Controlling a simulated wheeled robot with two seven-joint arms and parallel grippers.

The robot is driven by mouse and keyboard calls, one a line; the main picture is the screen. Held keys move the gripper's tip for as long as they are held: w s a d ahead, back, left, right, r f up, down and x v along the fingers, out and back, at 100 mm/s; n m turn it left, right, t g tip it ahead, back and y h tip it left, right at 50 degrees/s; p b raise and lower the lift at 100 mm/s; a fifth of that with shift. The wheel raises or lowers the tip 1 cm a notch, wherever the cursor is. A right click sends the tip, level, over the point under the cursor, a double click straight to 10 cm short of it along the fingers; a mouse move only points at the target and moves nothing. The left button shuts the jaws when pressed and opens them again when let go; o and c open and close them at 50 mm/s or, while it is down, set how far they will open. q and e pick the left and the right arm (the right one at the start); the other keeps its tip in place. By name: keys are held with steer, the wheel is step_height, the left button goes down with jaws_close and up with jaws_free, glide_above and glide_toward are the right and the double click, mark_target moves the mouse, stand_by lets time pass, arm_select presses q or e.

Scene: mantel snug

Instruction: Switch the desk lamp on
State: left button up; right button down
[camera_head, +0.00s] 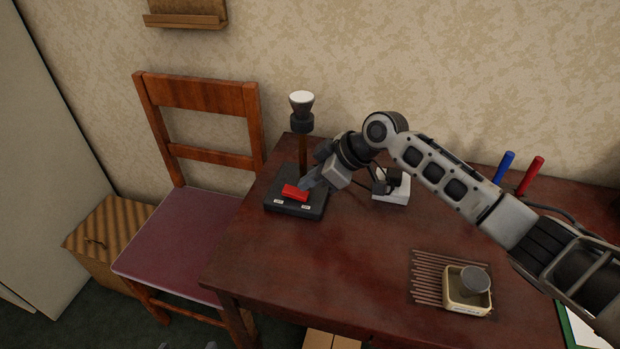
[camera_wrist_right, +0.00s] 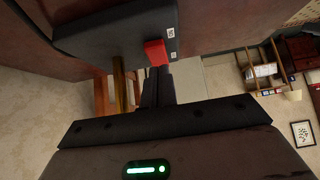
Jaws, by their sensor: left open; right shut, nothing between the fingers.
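The desk lamp has a dark base (camera_head: 283,207), a wooden stem and a dark head with a white top (camera_head: 301,98). It stands at the table's back left corner; I see no glow cast from it. A red rocker switch (camera_head: 295,192) sits on the base between two small white labels, too small to read. My right gripper (camera_head: 307,184) is shut and empty, its fingertips at the switch's right end. In the right wrist view the fingertips (camera_wrist_right: 157,80) meet the red switch (camera_wrist_right: 155,53); contact is unclear. Only the tips of my left gripper (camera_head: 187,345) show, low at the bottom edge.
A white block (camera_head: 393,194) stands behind my right forearm. Brown sticks (camera_head: 440,278) and a small cream box with a grey round piece (camera_head: 466,303) lie nearer on the table (camera_head: 370,265). Blue and red handles rise at the right. A chair (camera_head: 180,235) stands left.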

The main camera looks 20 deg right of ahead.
arm_select(q)
steer(key=shift+w+f, duration=0.1)
steer(key=p, duration=0.3)
steer(key=shift+s+a+m+y, duration=0.2)
steer(key=shift+a+m+y, duration=0.1)
steer(key=shift+a, duration=0.1)
arm_select(e)
steer(key=v, duration=1.3)
